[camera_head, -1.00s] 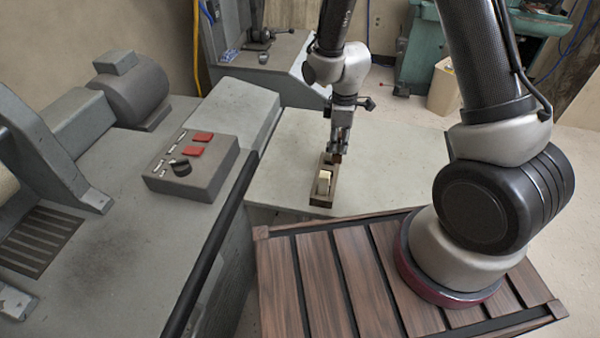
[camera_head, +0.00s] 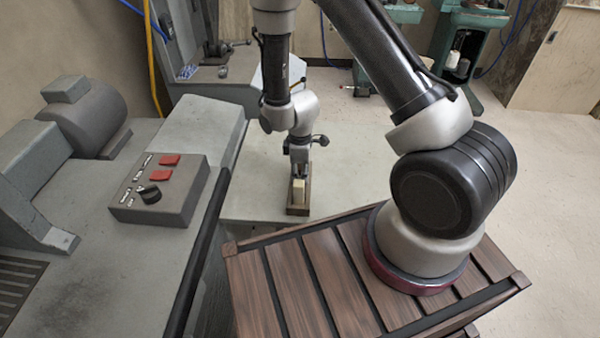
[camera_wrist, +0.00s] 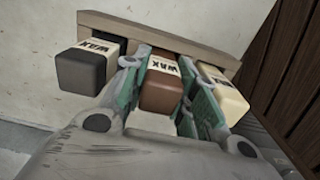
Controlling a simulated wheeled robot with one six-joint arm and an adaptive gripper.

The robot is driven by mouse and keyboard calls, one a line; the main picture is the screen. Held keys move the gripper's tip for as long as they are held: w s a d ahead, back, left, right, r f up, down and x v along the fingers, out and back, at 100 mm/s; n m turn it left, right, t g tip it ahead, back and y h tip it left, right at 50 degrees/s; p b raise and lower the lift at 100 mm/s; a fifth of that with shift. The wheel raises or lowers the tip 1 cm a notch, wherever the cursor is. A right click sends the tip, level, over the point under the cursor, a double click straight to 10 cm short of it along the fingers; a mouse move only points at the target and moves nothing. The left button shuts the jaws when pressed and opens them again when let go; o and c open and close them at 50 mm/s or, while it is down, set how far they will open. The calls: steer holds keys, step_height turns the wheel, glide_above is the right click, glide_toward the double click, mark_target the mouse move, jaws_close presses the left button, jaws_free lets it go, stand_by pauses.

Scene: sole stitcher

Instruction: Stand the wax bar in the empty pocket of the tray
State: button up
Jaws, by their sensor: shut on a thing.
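My gripper (camera_wrist: 165,88) is shut on a brown wax bar (camera_wrist: 162,92) with a white "WAX" label, held between its green finger pads. The brown tray (camera_wrist: 135,32) shows behind the bars in the wrist view. A black wax bar (camera_wrist: 85,70) stands in it to the left of my fingers and a cream wax bar (camera_wrist: 222,90) to the right. The held bar is between these two, at the middle of the tray. Its lower end is hidden, so I cannot tell whether it is seated. In the head view the tray (camera_head: 298,210) lies below my gripper (camera_head: 299,170).
The tray stands on a pale grey table (camera_head: 250,190). A control box (camera_head: 160,190) with red buttons sits on the machine at the left, with a dark rail (camera_head: 200,250) along its edge. A slatted wooden platform (camera_head: 300,275) is in front. The table right of the tray is clear.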

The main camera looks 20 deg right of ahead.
steer(key=o, duration=1.1)
steer(key=shift+f, duration=0.1)
steer(key=shift+c, duration=0.2)
step_height(320, 180, up, 13)
steer(key=shift+f, duration=0.15)
steer(key=s+d+r+m+t, duration=0.1)
steer(key=s+d+r+m, duration=0.2)
steer(key=r, duration=0.6)
steer(key=s+d+r+m+t, duration=0.1)
steer(key=d+r+m, duration=0.3)
steer(key=r, duration=0.6)
steer(key=s+d+r+m+t, duration=0.1)
steer(key=s+d+r+m, duration=0.2)
steer(key=s+r, duration=0.3)
steer(key=s+d+r+m+t, duration=0.1)
steer(key=s+d+r+m, duration=0.2)
steer(key=s, duration=0.7)
steer(key=shift+d+r+m, duration=0.3)
steer(key=shift+d+r, duration=0.65)
steer(key=shift+r, duration=0.45)
